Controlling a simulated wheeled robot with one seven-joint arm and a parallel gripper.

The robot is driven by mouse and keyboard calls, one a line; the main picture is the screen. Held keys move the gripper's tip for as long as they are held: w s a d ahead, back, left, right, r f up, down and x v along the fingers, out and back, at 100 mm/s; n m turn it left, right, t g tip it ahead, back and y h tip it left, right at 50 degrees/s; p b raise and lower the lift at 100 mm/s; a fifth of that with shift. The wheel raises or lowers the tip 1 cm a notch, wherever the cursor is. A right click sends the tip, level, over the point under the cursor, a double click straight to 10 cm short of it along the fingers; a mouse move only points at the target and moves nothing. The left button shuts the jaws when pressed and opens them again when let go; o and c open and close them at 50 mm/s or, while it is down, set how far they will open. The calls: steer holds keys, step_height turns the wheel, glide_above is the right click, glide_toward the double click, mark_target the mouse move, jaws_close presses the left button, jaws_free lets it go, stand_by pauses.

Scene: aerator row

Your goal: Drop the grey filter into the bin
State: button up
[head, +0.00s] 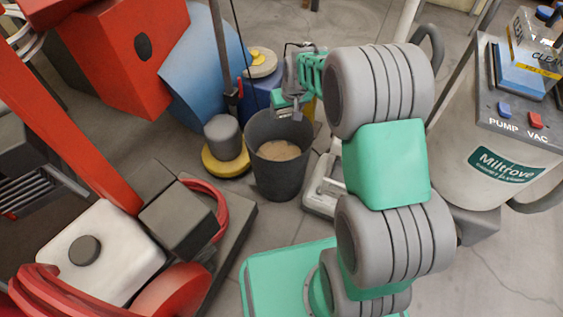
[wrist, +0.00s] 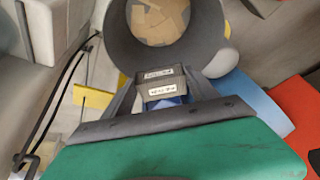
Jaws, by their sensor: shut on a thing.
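The bin (head: 272,178) is a dark grey round bucket on the floor, with tan scraps inside. In the wrist view the bin (wrist: 119,37) opens just beyond my fingertips. My gripper (head: 290,108) is over the bin's far rim in the head view. In the wrist view my gripper (wrist: 163,90) is shut on a dark grey block with white labels, which I take as the grey filter (wrist: 158,76). A bit of blue shows just below the filter. In the head view the filter is too small to make out clearly.
A yellow-based machine with a grey cylinder (head: 223,136) stands left of the bin. A blue drum-like shape (head: 205,65) and a red box (head: 130,45) are behind it. A beige Miltrove tank (head: 480,165) stands at the right. Red-and-white machinery (head: 100,250) fills the lower left.

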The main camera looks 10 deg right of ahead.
step_height(320, 180, down, 4)
steer(key=shift+r+b, duration=0.2)
steer(key=shift+b, duration=0.75)
steer(key=o, duration=1.4)
steer(key=shift+r, duration=0.1)
steer(key=p+v, duration=0.3)
steer(key=v, duration=0.4)
steer(key=shift+s+r, duration=0.2)
steer(key=shift+r, duration=0.05)
